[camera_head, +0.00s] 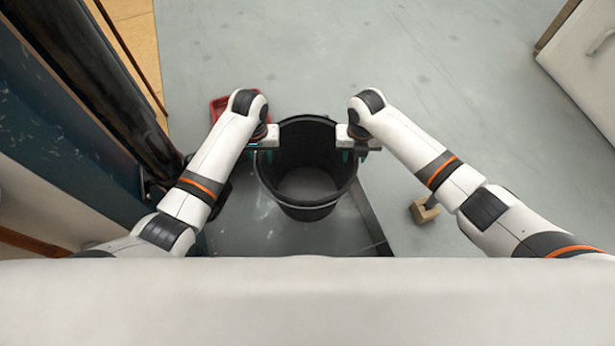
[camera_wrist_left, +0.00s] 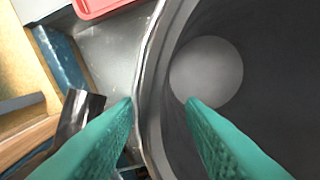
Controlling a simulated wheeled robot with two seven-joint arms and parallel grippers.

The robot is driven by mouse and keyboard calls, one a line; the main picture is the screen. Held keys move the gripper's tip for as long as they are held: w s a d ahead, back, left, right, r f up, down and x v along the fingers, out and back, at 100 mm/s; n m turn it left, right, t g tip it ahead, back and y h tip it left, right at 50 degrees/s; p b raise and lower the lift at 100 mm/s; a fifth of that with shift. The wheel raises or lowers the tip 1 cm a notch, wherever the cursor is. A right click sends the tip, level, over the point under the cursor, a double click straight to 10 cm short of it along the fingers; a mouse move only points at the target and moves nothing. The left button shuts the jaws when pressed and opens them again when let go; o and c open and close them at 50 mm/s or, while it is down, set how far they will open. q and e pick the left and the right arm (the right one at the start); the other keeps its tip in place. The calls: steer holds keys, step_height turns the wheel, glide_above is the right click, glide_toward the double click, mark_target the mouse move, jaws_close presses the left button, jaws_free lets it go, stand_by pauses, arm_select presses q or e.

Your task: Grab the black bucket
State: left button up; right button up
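The black bucket (camera_head: 306,205) stands upright and looks empty, with its opening facing up. My left gripper (camera_head: 264,156) is at the left side of its rim. In the left wrist view the bucket (camera_wrist_left: 250,30) fills the right half, and the teal fingers of my left gripper (camera_wrist_left: 160,101) are apart. One finger is outside the rim and one is over the inside, with space around the rim. My right gripper (camera_head: 355,155) is at the right side of the rim, its teal fingers apart, seemingly either side of the wall. Its contact with the rim is not clear.
A red tray (camera_head: 219,104) lies behind my left arm and also shows in the left wrist view (camera_wrist_left: 98,7). A wooden block (camera_head: 425,210) is right of the bucket. A dark upright structure (camera_head: 110,100) stands at left. The grey floor (camera_head: 400,50) behind is clear.

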arm_select(q)
steer(key=shift+f, duration=0.3)
arm_select(e)
steer(key=shift+f, duration=0.25)
arm_select(q)
steer(key=shift+c, duration=0.5)
arm_select(e)
steer(key=shift+c, duration=0.5)
arm_select(q)
jaws_close()
arm_select(e)
jaws_close()
arm_select(q)
steer(key=shift+r, duration=0.2)
arm_select(e)
steer(key=shift+r, duration=0.2)
